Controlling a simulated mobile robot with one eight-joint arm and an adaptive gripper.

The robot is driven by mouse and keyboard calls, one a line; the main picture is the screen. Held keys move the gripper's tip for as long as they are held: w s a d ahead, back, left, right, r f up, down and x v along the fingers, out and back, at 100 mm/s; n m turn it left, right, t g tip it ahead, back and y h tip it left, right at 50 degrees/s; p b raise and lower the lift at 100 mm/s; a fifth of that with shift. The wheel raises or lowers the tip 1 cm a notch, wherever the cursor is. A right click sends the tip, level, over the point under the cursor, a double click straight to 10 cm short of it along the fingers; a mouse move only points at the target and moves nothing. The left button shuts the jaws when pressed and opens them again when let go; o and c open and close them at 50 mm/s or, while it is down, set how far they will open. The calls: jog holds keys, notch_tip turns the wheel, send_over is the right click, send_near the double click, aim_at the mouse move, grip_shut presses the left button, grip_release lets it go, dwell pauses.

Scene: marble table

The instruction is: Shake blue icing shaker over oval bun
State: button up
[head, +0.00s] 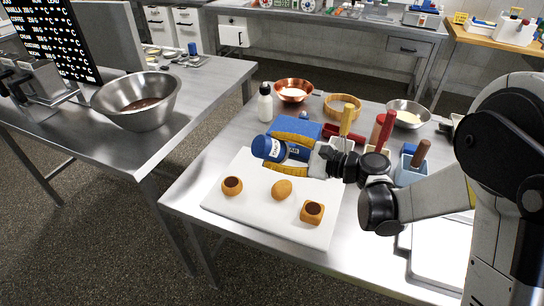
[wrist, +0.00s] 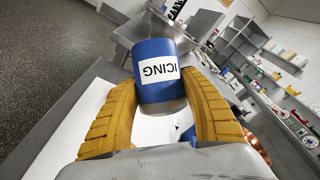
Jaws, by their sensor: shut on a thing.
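The blue icing shaker (head: 262,147) has a white label and lies tipped on its side in the air above the white board. It also shows in the wrist view (wrist: 157,58), its label reading ICING. My gripper (head: 279,149) is shut on the shaker, with one yellow finger on each side of it in the wrist view (wrist: 160,85). The oval bun (head: 282,189) sits on the board, below the held shaker and slightly right of it in the head view. I cannot tell the exact height between them. The bun is not visible in the wrist view.
A round bun with a dark hollow (head: 232,186) and a square hollow bun (head: 312,212) flank the oval one on the white board (head: 262,218). Behind are a blue block (head: 298,126), a white bottle (head: 265,103), a copper bowl (head: 293,91) and tool holders (head: 411,172).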

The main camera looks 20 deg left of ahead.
jog(key=shift+w+f, duration=0.25)
jog(key=shift+f, duration=0.15)
jog(key=shift+s+f, duration=0.1)
jog(key=shift+f, duration=2.45)
jog(key=shift+r, duration=0.95)
jog(key=shift+s, duration=0.1)
jog(key=shift+f, duration=0.1)
